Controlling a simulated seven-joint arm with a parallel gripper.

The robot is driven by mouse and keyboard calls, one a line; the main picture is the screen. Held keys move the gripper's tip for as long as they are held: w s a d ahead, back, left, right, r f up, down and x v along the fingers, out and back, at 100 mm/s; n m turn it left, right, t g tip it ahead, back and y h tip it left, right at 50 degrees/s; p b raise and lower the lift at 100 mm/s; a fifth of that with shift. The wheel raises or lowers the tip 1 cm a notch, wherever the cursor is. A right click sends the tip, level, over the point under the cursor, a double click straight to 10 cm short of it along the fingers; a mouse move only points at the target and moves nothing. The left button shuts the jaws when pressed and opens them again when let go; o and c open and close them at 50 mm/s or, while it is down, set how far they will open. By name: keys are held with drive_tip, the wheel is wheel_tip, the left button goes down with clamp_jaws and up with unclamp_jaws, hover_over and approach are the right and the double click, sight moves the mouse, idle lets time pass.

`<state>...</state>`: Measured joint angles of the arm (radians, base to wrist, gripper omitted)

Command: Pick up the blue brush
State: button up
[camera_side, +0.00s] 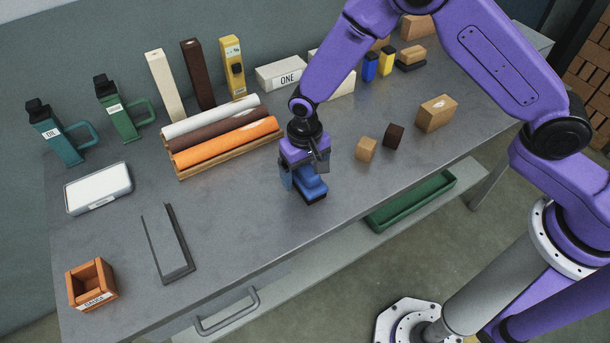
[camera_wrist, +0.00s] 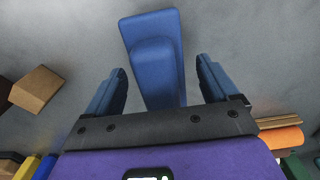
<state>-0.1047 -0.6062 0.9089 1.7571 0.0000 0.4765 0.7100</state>
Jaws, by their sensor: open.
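The blue brush (camera_side: 312,188) lies on the grey table, directly below my gripper (camera_side: 302,182) in the side view. In the wrist view the blue brush (camera_wrist: 153,60) is a blue block with a raised handle part on top. It extends between and beyond the two fingers of my gripper (camera_wrist: 160,88). The fingers are apart, with a gap to the brush on each side. Part of the brush is hidden by my gripper in the side view.
Left of the brush, rolls (camera_side: 230,145) lie on a wooden rack. A light wood cube (camera_side: 366,149), a dark cube (camera_side: 394,135) and a wooden block (camera_side: 436,113) stand to the right. A grey metal channel (camera_side: 170,245) and a wooden box (camera_side: 92,284) are at front left.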

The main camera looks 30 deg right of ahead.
drive_tip(key=shift+f, duration=0.7)
drive_tip(key=c, duration=1.2)
drive_tip(key=shift+o, duration=0.2)
drive_tip(key=shift+r, duration=0.1)
drive_tip(key=shift+r, duration=0.5)
wheel_tip(320, 180, up, 2)
drive_tip(key=shift+r, duration=0.2)
drive_tip(key=s+r, duration=0.1)
drive_tip(key=s+d+r, duration=0.1)
drive_tip(key=r, duration=0.1)
drive_tip(key=s+d+r, duration=0.1)
drive_tip(key=s+r, duration=0.1)
drive_tip(key=shift+d+r, duration=0.2)
drive_tip(key=shift+d, duration=0.05)
drive_tip(key=s+d+r, duration=0.4)
drive_tip(key=s+d, duration=0.1)
drive_tip(key=s, duration=0.3)
